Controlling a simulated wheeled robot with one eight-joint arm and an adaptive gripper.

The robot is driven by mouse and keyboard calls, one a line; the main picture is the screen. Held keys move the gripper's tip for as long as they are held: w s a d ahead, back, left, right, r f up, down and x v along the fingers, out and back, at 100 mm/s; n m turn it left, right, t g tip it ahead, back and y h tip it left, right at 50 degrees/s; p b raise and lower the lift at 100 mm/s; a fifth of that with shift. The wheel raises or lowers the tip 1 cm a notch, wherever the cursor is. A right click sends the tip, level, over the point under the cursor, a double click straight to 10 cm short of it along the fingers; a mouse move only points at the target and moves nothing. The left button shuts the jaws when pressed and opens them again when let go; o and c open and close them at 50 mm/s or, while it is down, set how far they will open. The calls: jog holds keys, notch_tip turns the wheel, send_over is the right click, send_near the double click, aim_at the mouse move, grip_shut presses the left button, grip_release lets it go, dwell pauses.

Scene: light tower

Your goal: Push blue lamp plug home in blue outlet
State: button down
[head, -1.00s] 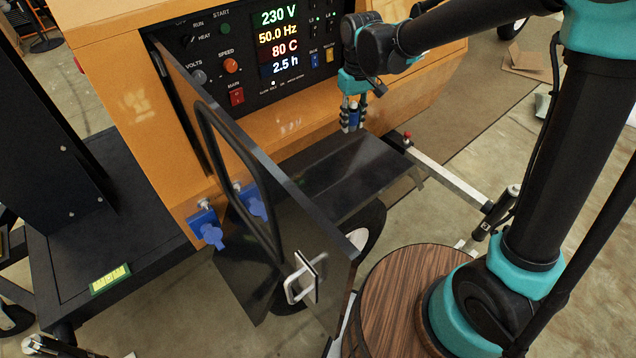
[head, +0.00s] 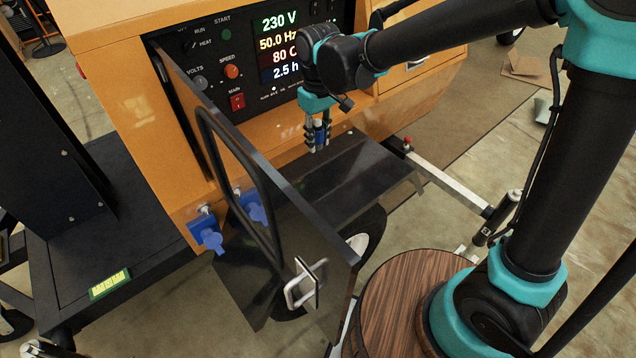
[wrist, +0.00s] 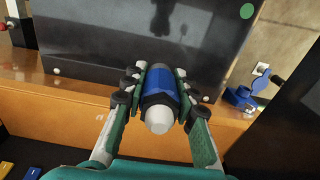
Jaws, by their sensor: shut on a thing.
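My gripper (head: 317,142) is shut on a blue plug (head: 321,133), held over the dark shelf in front of the orange machine. In the wrist view the plug (wrist: 159,87) lies between the fingers, a blue body with black ends and a pale tip towards the camera. A blue outlet with its flap hanging open (head: 206,232) is on the orange front, lower left of my gripper and well apart from it. A similar blue shape shows beside it within the door's handle loop; I cannot tell if it is a reflection. A blue outlet (wrist: 241,97) also shows at right in the wrist view.
An open dark door panel (head: 290,235) with a handle stands between my gripper and the outlet. The dark shelf (head: 350,170) is under my gripper. The control panel (head: 235,75) is behind. A round wooden top (head: 400,300) is at the front.

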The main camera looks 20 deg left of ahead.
aim_at(318, 188)
notch_tip(318, 188, down, 16)
jog(key=shift+f, duration=0.1)
dwell(0.4)
jog(key=shift+f, duration=0.15)
jog(key=c, duration=1.2)
grip_release()
notch_tip(318, 188, up, 17)
jog(key=shift+d+r, duration=0.15)
jog(key=shift+r, duration=0.05)
jog(key=shift+w+d, duration=0.1)
